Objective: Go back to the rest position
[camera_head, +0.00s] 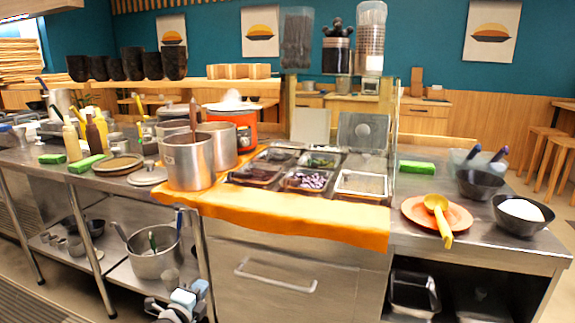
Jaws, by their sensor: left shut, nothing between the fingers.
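My left gripper (190,293) shows low in the picture, left of the middle, with pale blue fingertips. It is shut and empty. It appears in front of the lower shelf and the steel cabinet, below the counter top, apart from the food and pots. My right gripper is not in view. The counter's topping trays (304,181) sit in a steel well and hold dark beans and other fillings.
An orange cloth (285,228) hangs over the counter's front edge. Steel pots (187,162) stand at its left. A yellow ladle (438,215) rests on an orange plate (415,211) at the right, beside a bowl of white food (522,211). A large pot (153,255) stands on the lower shelf.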

